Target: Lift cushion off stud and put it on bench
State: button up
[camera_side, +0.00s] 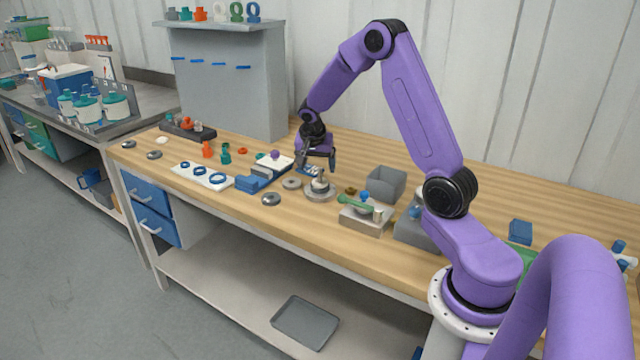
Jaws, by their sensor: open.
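My gripper (316,164) points down over the middle of the bench (450,232), with its jaws open. Just below it, a round metal fitting (319,190) stands on the bench with a small upright part at its centre. The gripper appears apart from it, but the exact gap is hard to judge. The fitting is too small in view to tell the cushion from the stud.
An open grey bin (386,181) stands right of the fitting. A block with a green-handled tool (355,205) is in front of it. The bench's front edge is close by.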

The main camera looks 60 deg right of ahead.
aim_at(320, 179)
jog(key=shift+x, duration=3.4)
jog(key=shift+s+d, duration=0.15)
jog(key=shift+c, duration=0.3)
jog(key=c, duration=1)
jog(key=shift+c, duration=0.2)
notch_tip(320, 179, up, 13)
